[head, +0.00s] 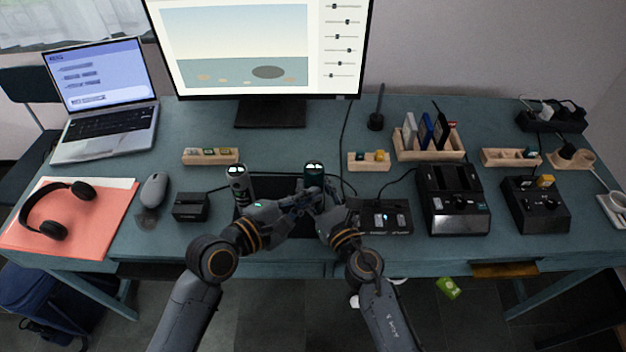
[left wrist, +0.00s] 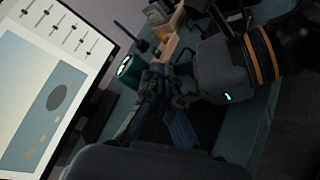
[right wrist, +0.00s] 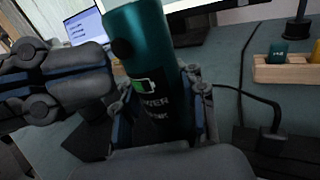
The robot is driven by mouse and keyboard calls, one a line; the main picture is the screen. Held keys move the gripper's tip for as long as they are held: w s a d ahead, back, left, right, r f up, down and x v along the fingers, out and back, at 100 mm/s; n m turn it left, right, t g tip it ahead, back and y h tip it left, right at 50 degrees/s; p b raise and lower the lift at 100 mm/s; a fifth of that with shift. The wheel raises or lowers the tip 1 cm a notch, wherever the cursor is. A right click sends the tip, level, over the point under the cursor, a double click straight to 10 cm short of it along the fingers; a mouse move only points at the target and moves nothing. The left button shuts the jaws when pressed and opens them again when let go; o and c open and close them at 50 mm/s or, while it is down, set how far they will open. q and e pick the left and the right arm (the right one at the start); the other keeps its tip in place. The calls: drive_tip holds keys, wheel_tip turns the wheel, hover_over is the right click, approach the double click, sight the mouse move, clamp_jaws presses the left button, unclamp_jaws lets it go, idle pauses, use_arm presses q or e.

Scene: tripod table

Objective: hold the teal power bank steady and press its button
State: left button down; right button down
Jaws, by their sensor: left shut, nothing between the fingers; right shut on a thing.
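The teal power bank (head: 314,179) stands upright over the dark mat in the head view. In the right wrist view it is a teal cylinder (right wrist: 145,60) with a dark round button on its left side and a lit green battery mark. My right gripper (head: 320,207) is shut around its lower part; one finger shows at its right in the right wrist view. My left gripper (head: 303,199) is shut and empty, its tips close to the power bank's left side. I cannot tell whether they touch it. In the left wrist view the power bank's lit top (left wrist: 126,66) shows beyond the fingers.
A grey-black cylinder (head: 239,184) stands just left, behind my left gripper. A black box (head: 191,206) and a mouse (head: 154,189) are further left. A control box (head: 383,217) sits close right of my right gripper. A wooden holder (head: 369,167) and the monitor stand behind.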

use_arm(q)
drive_tip(key=shift+s, duration=2.5)
use_arm(e)
drive_tip(key=c, duration=0.7)
unclamp_jaws()
